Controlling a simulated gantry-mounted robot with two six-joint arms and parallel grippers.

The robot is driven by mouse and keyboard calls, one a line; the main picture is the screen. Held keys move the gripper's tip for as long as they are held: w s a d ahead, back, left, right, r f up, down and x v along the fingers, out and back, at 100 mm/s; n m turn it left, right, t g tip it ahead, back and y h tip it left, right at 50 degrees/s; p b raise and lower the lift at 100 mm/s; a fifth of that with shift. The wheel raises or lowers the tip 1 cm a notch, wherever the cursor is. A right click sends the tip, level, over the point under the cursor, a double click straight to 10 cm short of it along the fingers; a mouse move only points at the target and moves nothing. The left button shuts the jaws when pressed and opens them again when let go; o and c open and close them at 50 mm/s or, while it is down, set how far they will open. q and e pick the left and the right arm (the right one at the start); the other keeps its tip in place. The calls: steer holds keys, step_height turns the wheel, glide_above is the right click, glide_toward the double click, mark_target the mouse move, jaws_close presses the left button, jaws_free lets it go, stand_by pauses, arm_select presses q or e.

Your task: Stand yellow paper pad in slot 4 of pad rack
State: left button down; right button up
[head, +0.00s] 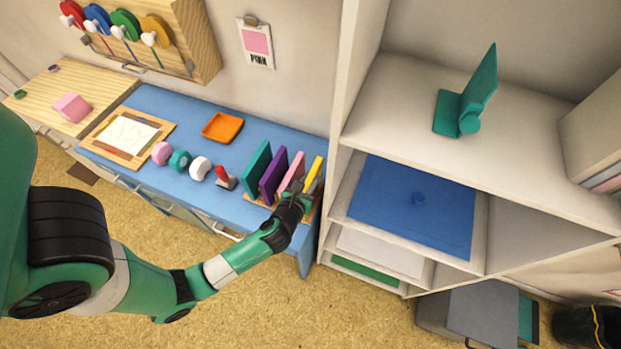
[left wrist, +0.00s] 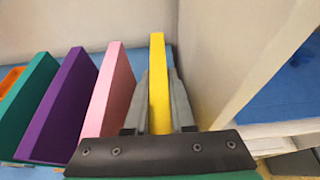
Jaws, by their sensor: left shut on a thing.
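The yellow paper pad (head: 315,169) stands upright at the right end of the row of pads, beside the shelf unit. My left gripper (head: 305,188) is shut on it. In the left wrist view the yellow pad (left wrist: 158,85) is between the two fingers of the left gripper (left wrist: 159,110). The pad rack (head: 256,201) holds a green pad (head: 257,166), a purple pad (head: 273,175) and a pink pad (head: 292,172), leaning slightly. The yellow pad's lower edge and its slot are hidden by my gripper. My right gripper is not in view.
The shelf unit (head: 345,110) rises close to the right of the yellow pad. Left of the rack on the blue desk (head: 195,110) are a red-handled stamp (head: 224,178), several round-knobbed stamps, an orange tray (head: 222,126) and a framed paper sheet (head: 127,133).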

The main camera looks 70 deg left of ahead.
arm_select(q)
steer(key=c, duration=0.7)
jaws_free()
steer(key=p+v, duration=0.2)
steer(key=v, duration=0.9)
steer(key=shift+s+d+r, duration=0.15)
steer(key=shift+s+d, duration=0.05)
